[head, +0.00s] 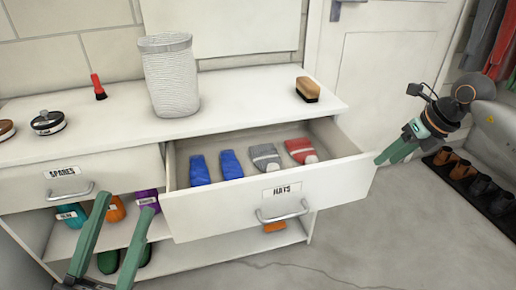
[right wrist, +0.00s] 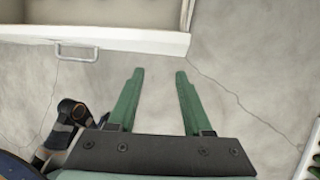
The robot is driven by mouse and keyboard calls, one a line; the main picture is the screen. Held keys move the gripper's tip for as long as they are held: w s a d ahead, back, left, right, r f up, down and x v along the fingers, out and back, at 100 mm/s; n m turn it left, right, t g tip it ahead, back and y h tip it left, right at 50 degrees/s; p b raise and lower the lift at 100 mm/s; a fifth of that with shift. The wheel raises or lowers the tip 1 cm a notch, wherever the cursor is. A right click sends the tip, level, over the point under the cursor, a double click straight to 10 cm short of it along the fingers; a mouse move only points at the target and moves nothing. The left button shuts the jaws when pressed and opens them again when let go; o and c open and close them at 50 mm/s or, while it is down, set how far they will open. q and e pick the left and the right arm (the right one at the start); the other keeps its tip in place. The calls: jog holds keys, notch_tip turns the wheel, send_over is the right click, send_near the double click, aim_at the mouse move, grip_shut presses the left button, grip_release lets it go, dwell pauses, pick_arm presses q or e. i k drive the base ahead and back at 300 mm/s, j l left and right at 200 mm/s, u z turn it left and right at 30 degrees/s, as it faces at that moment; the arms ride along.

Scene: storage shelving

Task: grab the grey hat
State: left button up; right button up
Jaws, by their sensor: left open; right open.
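The grey hat (head: 265,157) lies in the open drawer (head: 275,207) labelled HATS, in the head view. It sits between a blue hat (head: 231,164) and a red hat (head: 300,150). Another blue hat (head: 199,171) lies at the left. My left gripper (head: 126,200) is open and empty, low in front of the dresser, left of the drawer. My right gripper (head: 388,155) is to the right of the drawer, apart from it. In the right wrist view its fingers (right wrist: 158,72) are spread and empty above the floor, with the drawer front at the top left.
A woven basket (head: 169,80), a brush (head: 307,90) and a red-handled item (head: 98,87) stand on the dresser top. The SPARES drawer (head: 70,171) is shut. The floor in front is clear.

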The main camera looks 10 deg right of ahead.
aim_at(266, 157)
jog(key=i+j+z, duration=0.1)
jog(key=j, duration=0.25)
jog(key=i+j+z, duration=0.1)
jog(key=j, duration=0.25)
jog(key=i+j, duration=0.2)
jog(key=j, duration=0.15)
jog(key=i+j+z, duration=0.15)
jog(key=j, duration=0.2)
jog(key=j+z, duration=0.1)
jog(key=j, duration=0.3)
jog(key=i, duration=0.05)
